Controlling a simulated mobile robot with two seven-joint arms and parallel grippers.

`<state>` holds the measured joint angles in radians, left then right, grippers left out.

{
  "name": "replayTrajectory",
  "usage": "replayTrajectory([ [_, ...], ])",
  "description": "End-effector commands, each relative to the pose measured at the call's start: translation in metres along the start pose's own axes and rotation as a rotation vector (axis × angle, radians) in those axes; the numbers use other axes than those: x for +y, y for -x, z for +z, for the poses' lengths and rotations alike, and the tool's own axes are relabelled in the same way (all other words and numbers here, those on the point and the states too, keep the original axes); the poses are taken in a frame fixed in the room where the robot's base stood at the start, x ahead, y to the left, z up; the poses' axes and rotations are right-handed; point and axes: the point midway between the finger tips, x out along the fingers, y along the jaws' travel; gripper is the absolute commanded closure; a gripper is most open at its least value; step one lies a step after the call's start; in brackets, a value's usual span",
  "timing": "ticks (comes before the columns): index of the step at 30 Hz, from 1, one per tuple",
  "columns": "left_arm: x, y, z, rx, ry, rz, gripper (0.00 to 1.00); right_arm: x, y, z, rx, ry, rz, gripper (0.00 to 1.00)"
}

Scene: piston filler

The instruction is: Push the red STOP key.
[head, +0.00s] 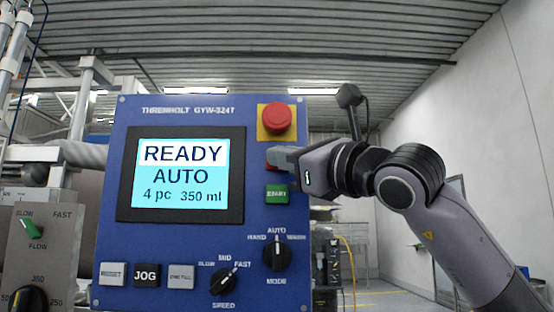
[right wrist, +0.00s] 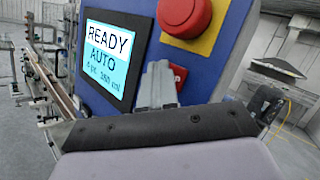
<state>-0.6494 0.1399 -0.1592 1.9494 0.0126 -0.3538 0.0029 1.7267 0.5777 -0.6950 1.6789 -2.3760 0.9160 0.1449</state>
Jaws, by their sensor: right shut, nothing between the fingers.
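The red STOP key (head: 271,164) is on the blue control panel, below the red mushroom button and above the green START key. In the head view my right gripper (head: 276,157) covers most of it, and only a little red shows. In the right wrist view a red part of the STOP key (right wrist: 179,76) shows beside the shut fingers (right wrist: 158,68). The right gripper is shut and empty, its tips at or close to the key; I cannot tell whether they touch. The display (head: 181,173) reads READY, AUTO, 4 pc, 350 ml. My left gripper is not in view.
The red mushroom button (head: 278,117) on its yellow plate is just above my fingers. The green START key (head: 277,194) is just below. Lower down are the MODE knob (head: 277,254), the SPEED knob (head: 223,281) and the JOG key (head: 146,274).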

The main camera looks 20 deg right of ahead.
Motion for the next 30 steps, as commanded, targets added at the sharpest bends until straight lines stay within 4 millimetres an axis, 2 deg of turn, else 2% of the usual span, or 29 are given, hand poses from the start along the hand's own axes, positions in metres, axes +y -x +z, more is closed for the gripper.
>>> replayTrajectory([
  [30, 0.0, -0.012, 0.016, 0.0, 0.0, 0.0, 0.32, 0.014, 0.018, 0.011, -0.001, 0.0, 0.0, 1.0],
])
